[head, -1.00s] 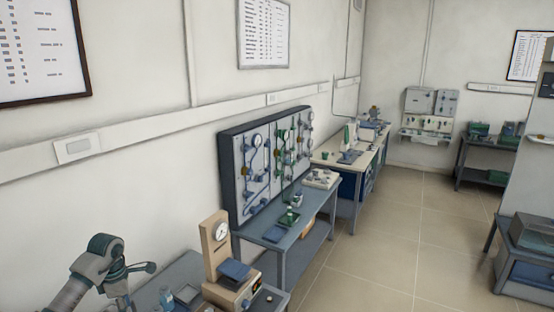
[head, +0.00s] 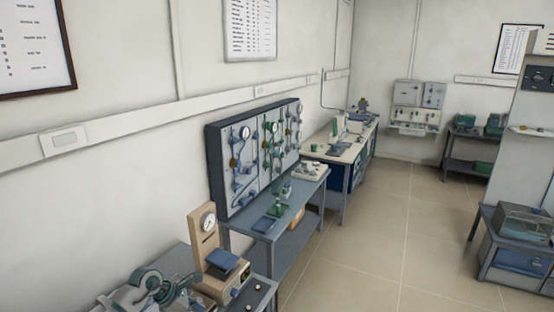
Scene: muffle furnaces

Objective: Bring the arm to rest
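My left arm (head: 148,284) shows at the bottom left of the head view, low over the near bench. It is grey with dark round joints. Dark curved parts at its right end may be my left gripper (head: 181,289), but they are small and partly cut off. I cannot tell whether it is open or shut, and no object shows in it. My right arm and gripper are out of view.
A beige gauge stand (head: 209,246) with a blue plate stands just right of my arm on the near bench (head: 262,292). Beyond it is a table (head: 300,196) with a panel of gauges and pipes (head: 262,150). The tiled floor (head: 390,240) is clear. A low table (head: 515,262) stands at right.

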